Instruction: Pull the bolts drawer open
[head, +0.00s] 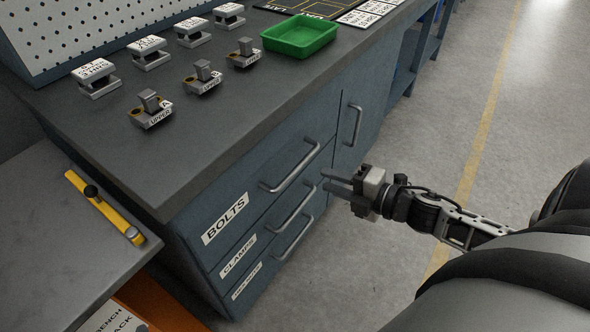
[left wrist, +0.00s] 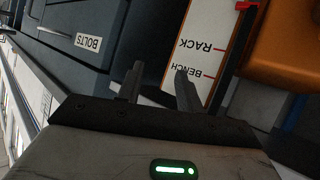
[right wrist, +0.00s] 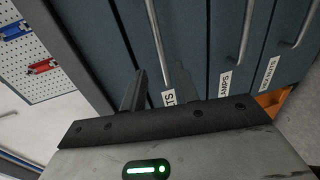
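The bolts drawer (head: 245,205) is the top one of a blue-grey stack under the bench and looks shut. Its bar handle (head: 291,170) is silver. My right gripper (head: 337,183) is in front of the drawers, to the right of that handle, with its fingers apart and nothing between them in the head view. In the right wrist view, the handle (right wrist: 156,45) runs down beyond the gap between the open fingers (right wrist: 158,90); contact is not visible. My left gripper (left wrist: 160,85) is open and empty; the BOLTS label (left wrist: 88,42) shows beyond it.
The clamps drawer (head: 270,235) and another drawer lie below. A green tray (head: 300,36) and several metal blocks sit on the bench top (head: 200,130). A yellow bar (head: 105,207) lies on a side surface at left. The floor at right is open.

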